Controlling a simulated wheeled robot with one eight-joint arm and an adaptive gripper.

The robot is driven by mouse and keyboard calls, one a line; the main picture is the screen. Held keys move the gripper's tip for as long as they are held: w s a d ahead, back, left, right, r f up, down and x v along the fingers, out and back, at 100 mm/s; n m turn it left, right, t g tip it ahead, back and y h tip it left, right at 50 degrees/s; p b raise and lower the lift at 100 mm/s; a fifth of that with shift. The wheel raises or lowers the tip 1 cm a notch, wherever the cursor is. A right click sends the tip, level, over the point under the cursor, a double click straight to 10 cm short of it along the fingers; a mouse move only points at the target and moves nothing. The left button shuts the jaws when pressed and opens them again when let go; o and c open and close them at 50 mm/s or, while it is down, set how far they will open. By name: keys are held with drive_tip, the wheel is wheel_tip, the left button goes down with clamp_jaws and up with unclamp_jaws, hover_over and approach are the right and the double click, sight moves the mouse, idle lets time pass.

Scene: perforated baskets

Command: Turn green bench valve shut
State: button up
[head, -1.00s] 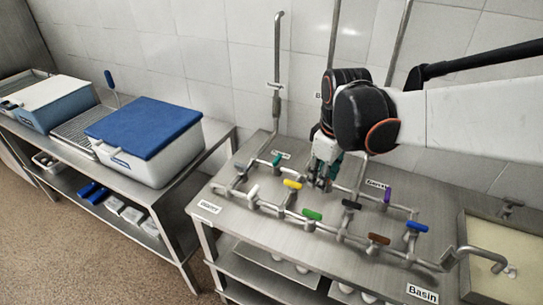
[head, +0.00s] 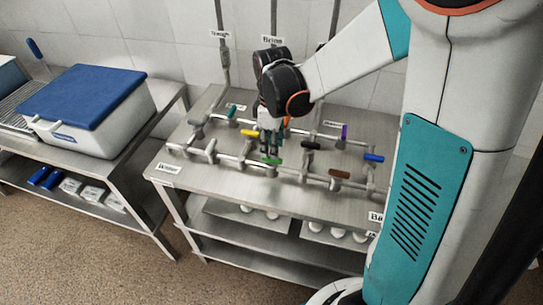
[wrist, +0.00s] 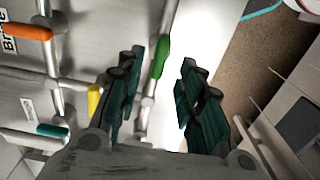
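The green valve handle (head: 271,160) sits on the front pipe of the steel bench, roughly in line with that pipe. In the wrist view the green handle (wrist: 161,57) shows ahead of my gripper (wrist: 159,82), between the lines of its two fingers. My gripper (head: 270,147) points down just behind and above the green handle in the head view. Its fingers are apart with nothing between them that I can see held. Whether a finger touches the handle cannot be told. A darker teal-green handle (head: 231,111) is on the rear pipe.
Close neighbours are the yellow handle (head: 249,133), white handle (head: 211,146), black handle (head: 311,145) and brown handle (head: 340,173). An orange handle (wrist: 27,31) shows in the wrist view. Upright pipes (head: 222,45) rise behind. A blue-lidded cooler (head: 85,95) stands on the left bench.

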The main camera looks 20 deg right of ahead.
drive_tip(key=shift+f+b, duration=0.5)
drive_tip(key=shift+f, duration=1.75)
clamp_jaws()
